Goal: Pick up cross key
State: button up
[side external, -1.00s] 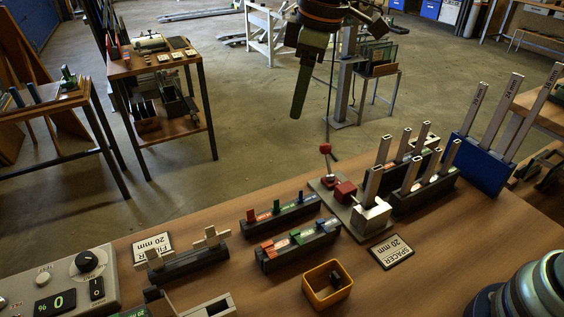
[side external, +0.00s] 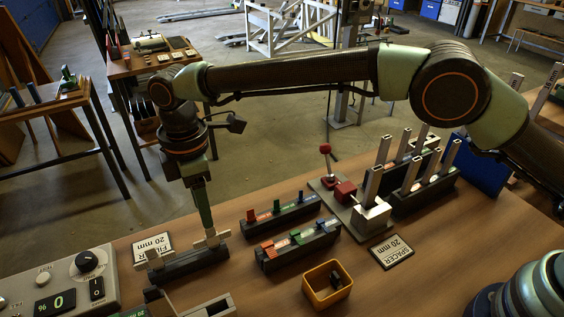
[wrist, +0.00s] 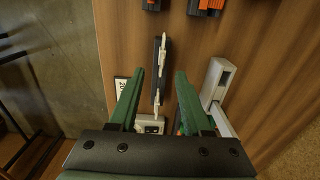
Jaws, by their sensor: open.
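Two pale cross keys stand in a narrow dark rack (side external: 188,267) at the front left of the bench. The left cross key (side external: 158,259) is clear of my gripper. The right cross key (side external: 213,241) is at the tips of my gripper (side external: 207,233), which points down over that end of the rack. In the wrist view my gripper (wrist: 159,74) is open, its green fingers on either side of the rack (wrist: 157,72). The upper key (wrist: 163,52) and lower key (wrist: 156,98) lie between the finger lines. Contact cannot be told.
A grey control box (side external: 62,290) is left of the rack. Two dark racks of coloured pieces (side external: 280,212) stand to the right. A yellow bin (side external: 325,297) and a clamp with a red knob (side external: 326,150) are farther right. Bare wood surrounds the yellow bin.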

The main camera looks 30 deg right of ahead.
aim_at(211, 236)
notch_tip(211, 236, down, 8)
jog(key=shift+s+d+f, duration=0.1)
jog(key=shift+s+f, duration=0.05)
jog(key=shift+f, duration=0.05)
dwell(0.3)
jog(key=shift+c, duration=0.3)
grip_shut()
